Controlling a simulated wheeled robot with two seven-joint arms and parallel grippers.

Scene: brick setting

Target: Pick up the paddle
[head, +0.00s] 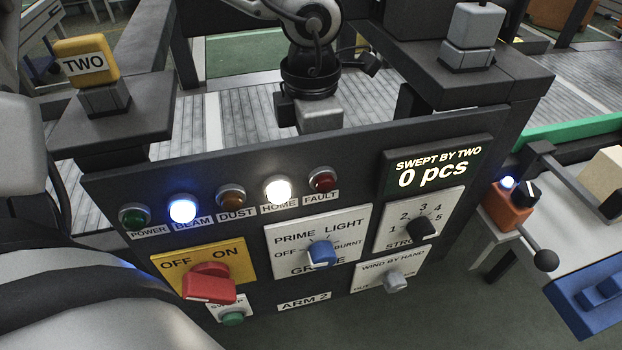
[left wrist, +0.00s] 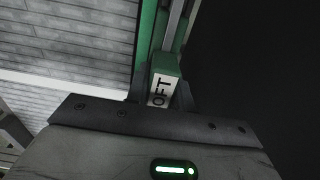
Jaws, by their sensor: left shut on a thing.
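In the left wrist view my left gripper (left wrist: 164,88) is shut on a green piece (left wrist: 166,65) with a white label that reads "OFT", perhaps only part of a word. A green and grey strip runs up the picture beyond it. This piece may be the paddle; its full shape is hidden. In the head view a grey arm link of mine fills the left edge, and the left gripper itself is out of sight. No thing there is plainly a paddle. My right gripper is not in view.
A control panel (head: 340,295) with lamps, knobs and a red switch (head: 208,285) stands in front. A black machine arm (head: 310,70) is behind it. A yellow "TWO" block (head: 86,62) stands at left. An orange box with a lever (head: 507,205) is at right.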

